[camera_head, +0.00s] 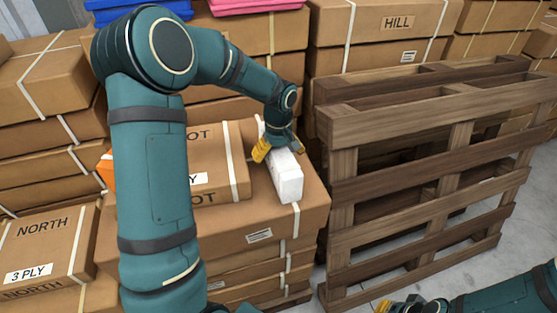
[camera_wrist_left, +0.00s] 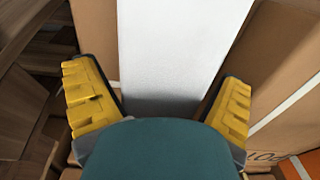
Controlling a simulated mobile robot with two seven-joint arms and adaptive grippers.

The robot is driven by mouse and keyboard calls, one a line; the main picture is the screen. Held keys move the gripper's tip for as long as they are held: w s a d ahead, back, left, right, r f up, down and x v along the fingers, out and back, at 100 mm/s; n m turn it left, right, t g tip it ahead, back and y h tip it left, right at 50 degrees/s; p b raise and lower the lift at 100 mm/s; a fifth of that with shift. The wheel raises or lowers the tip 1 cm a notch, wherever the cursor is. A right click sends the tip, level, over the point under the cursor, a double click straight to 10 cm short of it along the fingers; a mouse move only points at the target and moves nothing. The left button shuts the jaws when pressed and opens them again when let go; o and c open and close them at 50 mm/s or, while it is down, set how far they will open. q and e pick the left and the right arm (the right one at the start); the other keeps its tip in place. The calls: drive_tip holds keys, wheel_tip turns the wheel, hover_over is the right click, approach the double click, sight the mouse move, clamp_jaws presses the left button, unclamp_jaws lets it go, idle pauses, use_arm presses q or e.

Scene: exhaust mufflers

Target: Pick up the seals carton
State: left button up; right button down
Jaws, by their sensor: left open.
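A long white carton, which I take to be the seals carton (camera_head: 288,182), lies on top of a stack of brown boxes, beside a smaller brown box. No label on it can be read. My left gripper (camera_head: 278,147) is over its far end, with one yellow finger showing on its left side. In the left wrist view the white carton (camera_wrist_left: 170,45) runs between the two spread yellow fingers of the left gripper (camera_wrist_left: 160,92), with gaps on both sides. My right gripper (camera_head: 411,305) shows only partly at the bottom edge.
A wooden pallet structure (camera_head: 420,175) stands upright just right of the stack. The brown box (camera_head: 215,150) on the stack is close to the carton's left side. More strapped boxes (camera_head: 40,240) stand left and behind. An orange item (camera_head: 107,170) shows behind my left arm.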

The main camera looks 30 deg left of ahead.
use_arm(q)
drive_tip(key=shift+r, duration=0.1)
drive_tip(key=c, duration=1.4)
drive_tip(key=shift+o, duration=0.2)
drive_tip(key=shift+r, duration=0.1)
